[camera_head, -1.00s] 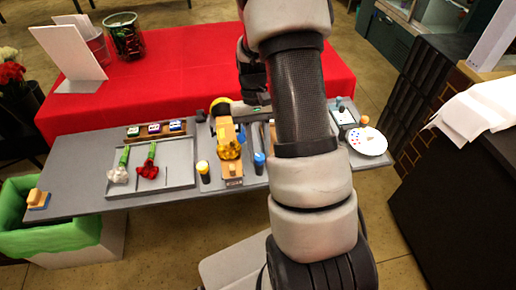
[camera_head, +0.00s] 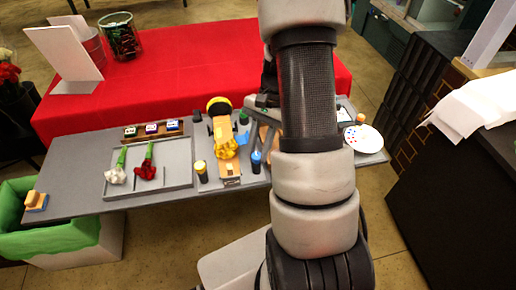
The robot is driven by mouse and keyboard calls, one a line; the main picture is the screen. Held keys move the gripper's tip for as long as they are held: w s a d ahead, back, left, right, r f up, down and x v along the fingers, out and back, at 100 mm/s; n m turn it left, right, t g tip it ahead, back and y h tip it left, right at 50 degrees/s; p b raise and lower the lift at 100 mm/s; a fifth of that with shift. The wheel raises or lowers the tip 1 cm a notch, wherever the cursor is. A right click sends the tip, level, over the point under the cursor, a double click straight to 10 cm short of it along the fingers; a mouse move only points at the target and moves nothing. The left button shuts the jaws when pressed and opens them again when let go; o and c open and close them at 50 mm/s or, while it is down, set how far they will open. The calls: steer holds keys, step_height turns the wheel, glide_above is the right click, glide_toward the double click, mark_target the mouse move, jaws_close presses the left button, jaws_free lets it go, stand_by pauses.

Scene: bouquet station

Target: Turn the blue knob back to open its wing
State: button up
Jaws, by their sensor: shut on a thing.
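The blue knob (camera_head: 256,160) stands upright on a dark base, near the front edge of the grey table, right of the wooden bouquet holder (camera_head: 224,135). My gripper (camera_head: 257,147) points down at the knob's top and is shut on it; my arm hides part of the jaws. A yellow-topped knob (camera_head: 201,170) stands on the holder's left side. The holder has yellow flowers or wrap on it. A wing on the blue knob's side cannot be made out clearly behind my arm.
A tray (camera_head: 113,190) with a white and a red flower lies left of the holder. A rack of small blocks (camera_head: 152,130) is behind it. A white palette (camera_head: 363,138) lies at the right end. A green-lined bin (camera_head: 50,238) stands front left.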

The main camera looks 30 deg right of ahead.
stand_by(0.4)
steer(key=o, duration=1)
steer(key=shift+o, duration=0.2)
steer(key=p+v, duration=0.1)
steer(key=v, duration=1.6)
steer(key=shift+s+r, duration=0.2)
steer(key=shift+r, duration=0.1)
